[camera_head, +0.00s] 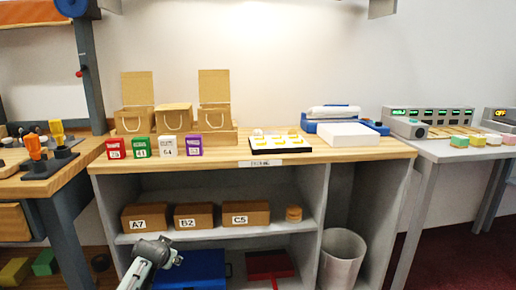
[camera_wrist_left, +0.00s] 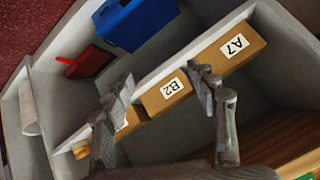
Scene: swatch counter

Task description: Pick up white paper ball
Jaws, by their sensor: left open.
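A small whitish round thing (camera_head: 258,132) sits at the back left edge of the sample tray on the counter; it is too small to tell whether it is the white paper ball. No clear white paper ball shows in the left wrist view. My left gripper (camera_head: 172,254) is in front of the lower shelf, below the boxes, and well below the countertop. In the left wrist view my left gripper (camera_wrist_left: 162,80) has its two fingers spread and empty, with the shelf boxes beyond them. My right gripper is not in view.
The wooden counter (camera_head: 330,150) holds coloured boxes, gift boxes, the tray (camera_head: 279,150) and a white block (camera_head: 348,134). The shelf has boxes labelled A7 (camera_head: 145,217), B2 (camera_head: 193,216) and C5 (camera_head: 246,214). Blue (camera_head: 190,272) and red bins stand below. A grey wastebasket (camera_head: 342,262) stands right.

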